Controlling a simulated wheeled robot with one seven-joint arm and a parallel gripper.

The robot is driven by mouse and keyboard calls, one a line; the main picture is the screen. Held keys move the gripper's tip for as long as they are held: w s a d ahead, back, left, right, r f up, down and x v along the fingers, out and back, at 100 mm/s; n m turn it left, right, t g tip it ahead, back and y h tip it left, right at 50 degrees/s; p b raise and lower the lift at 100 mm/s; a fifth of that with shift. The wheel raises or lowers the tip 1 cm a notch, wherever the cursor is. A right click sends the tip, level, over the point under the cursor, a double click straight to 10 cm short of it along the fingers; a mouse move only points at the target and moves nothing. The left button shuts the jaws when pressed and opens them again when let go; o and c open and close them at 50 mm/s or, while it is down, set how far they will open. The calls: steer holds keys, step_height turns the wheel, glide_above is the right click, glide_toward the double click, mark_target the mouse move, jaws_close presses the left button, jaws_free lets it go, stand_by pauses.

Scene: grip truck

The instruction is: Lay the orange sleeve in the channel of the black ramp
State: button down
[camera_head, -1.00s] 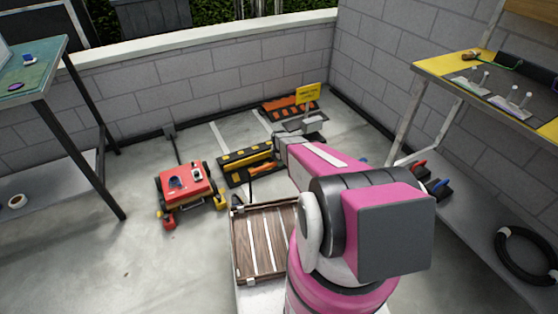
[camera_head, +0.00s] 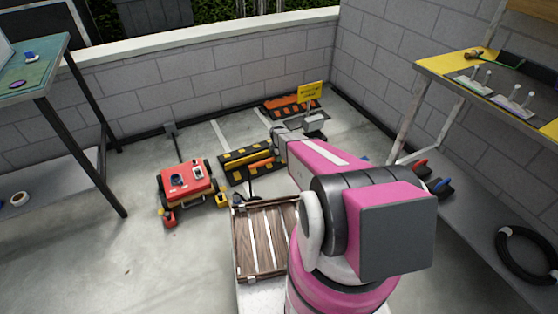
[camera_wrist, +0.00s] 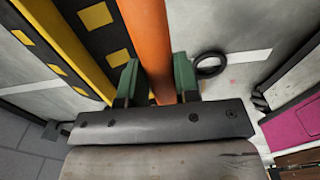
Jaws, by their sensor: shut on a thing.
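The orange sleeve (camera_wrist: 148,40) is a long tube between the two green fingertips of my gripper (camera_wrist: 156,80) in the wrist view; the gripper is shut on it. In the head view the sleeve (camera_head: 260,164) shows above the near side of the black ramp (camera_head: 236,158), which has yellow markings. In the wrist view the ramp (camera_wrist: 92,42), with its yellow strip and yellow squares, lies just left of the sleeve, and the two run roughly side by side. I cannot tell whether they touch. My gripper in the head view is largely hidden by my arm.
A black ring (camera_wrist: 210,65) lies on the floor right of the sleeve. A red cart (camera_head: 187,184) stands left of the ramp. A slatted wooden crate (camera_head: 236,245) is in front. An orange and black ramp (camera_head: 283,107) and a yellow sign (camera_head: 310,92) stand behind by the wall.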

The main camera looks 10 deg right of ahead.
steer(key=w+a, duration=0.4)
steer(key=w, duration=1.1)
steer(key=shift+w, duration=0.3)
steer(key=shift+a, duration=0.1)
stand_by(0.3)
steer(key=w+a, duration=0.1)
steer(key=w, duration=0.5)
steer(key=shift+w+a, duration=0.4)
steer(key=shift+f, duration=8.65)
steer(key=shift+f, duration=0.6)
steer(key=c, duration=0.8)
jaws_free()
